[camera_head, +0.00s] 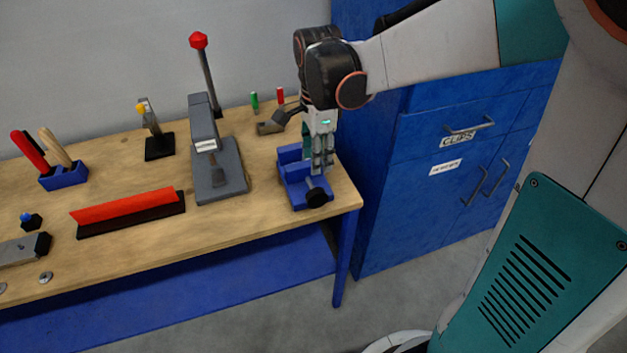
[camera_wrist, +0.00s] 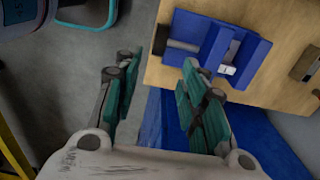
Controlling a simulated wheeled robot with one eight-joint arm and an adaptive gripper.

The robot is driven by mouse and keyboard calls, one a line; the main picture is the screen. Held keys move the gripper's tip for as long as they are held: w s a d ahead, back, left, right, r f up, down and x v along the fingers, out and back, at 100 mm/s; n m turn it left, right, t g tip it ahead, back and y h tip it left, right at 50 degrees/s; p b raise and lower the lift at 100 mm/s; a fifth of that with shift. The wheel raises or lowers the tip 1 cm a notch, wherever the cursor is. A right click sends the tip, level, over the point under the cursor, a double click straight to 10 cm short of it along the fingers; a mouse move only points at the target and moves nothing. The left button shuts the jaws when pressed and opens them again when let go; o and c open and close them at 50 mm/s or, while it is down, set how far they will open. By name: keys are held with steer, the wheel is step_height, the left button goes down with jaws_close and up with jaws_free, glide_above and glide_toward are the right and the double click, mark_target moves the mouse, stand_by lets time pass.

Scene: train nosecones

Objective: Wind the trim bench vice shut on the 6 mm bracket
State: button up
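The blue bench vice (camera_head: 291,168) stands at the right front corner of the wooden bench. Its black knob (camera_head: 317,197) on a screw faces the front edge. In the wrist view the vice (camera_wrist: 246,52) is at the top right, with the knob (camera_wrist: 161,39) on its left. A small grey and white piece (camera_wrist: 228,70) shows by its jaws; I cannot tell if this is the bracket. My gripper (camera_head: 322,170) points down over the front of the vice. In the wrist view my gripper's fingers (camera_wrist: 157,63) are apart with nothing between them, near the knob; contact cannot be told.
A grey press with a red-topped lever (camera_head: 220,180) stands left of the vice. A grey tool (camera_head: 271,127) lies behind it, near green and red pegs. A red strip on a black base (camera_head: 128,209) lies farther left. Blue cabinets (camera_head: 430,170) stand to the right.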

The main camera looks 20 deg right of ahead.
mark_target(317, 191)
step_height(317, 191, down, 13)
steer(key=b, duration=0.4)
steer(key=shift+f, duration=0.1)
steer(key=shift+c, duration=0.3)
jaws_close()
